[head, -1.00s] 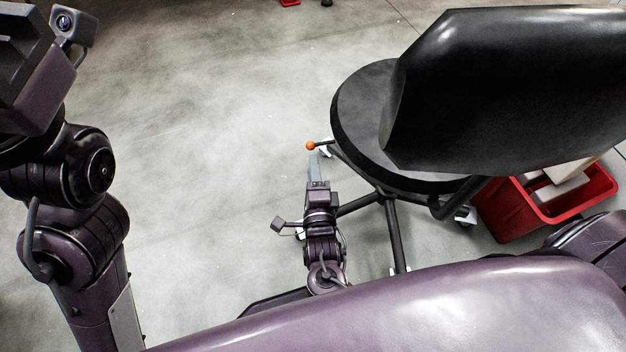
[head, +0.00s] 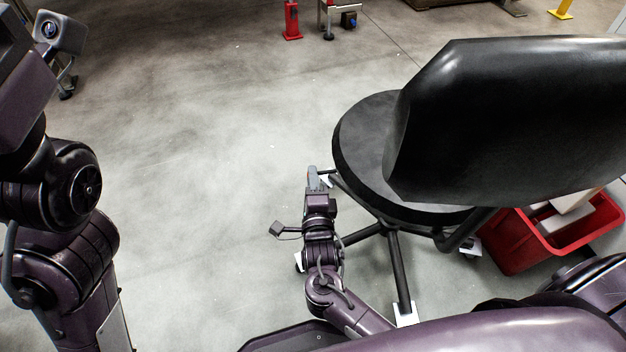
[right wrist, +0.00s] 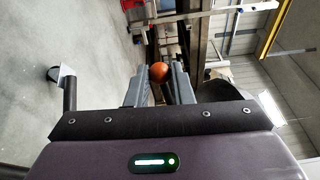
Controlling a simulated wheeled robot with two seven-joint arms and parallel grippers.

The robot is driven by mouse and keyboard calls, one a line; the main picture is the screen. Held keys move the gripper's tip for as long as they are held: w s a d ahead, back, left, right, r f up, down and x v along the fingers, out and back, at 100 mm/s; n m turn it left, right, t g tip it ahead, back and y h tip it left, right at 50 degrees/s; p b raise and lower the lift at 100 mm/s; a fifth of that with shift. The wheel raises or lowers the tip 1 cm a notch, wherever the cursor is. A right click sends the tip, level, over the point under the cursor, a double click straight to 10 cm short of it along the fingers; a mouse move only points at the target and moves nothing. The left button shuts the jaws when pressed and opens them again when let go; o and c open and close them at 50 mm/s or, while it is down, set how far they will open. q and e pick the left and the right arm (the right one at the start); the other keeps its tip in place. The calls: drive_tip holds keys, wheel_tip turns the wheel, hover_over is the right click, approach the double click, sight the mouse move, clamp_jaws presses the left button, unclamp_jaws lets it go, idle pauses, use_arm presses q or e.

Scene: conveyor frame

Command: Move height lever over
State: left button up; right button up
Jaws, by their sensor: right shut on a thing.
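The height lever sits under the left side of the black chair seat (head: 366,135). Its orange ball knob (right wrist: 159,72) shows in the right wrist view between the two grey fingers of my right gripper (right wrist: 160,85). In the head view the right gripper (head: 318,180) is just left of the seat and hides the knob. A short dark piece of the lever (head: 330,172) shows beside the fingertips. The right gripper is shut on the lever knob. My left arm is at the left edge of the head view, and its gripper fingers are not visible.
The chair's large black backrest (head: 510,120) fills the upper right. A red bin (head: 515,255) with pale boxes stands behind the chair at right. The chair's legs and casters spread below the seat. The grey floor (head: 200,150) to the left is clear.

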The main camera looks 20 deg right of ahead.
drive_tip(key=shift+r+p, duration=1.7)
drive_tip(key=shift+r, duration=0.55)
drive_tip(key=shift+r, duration=0.1)
drive_tip(key=r+p, duration=0.3)
drive_tip(key=shift+s+d+r, duration=0.1)
drive_tip(key=shift+d+r, duration=0.05)
drive_tip(key=shift+d, duration=0.25)
drive_tip(key=o, duration=0.8)
drive_tip(key=shift+o, duration=0.2)
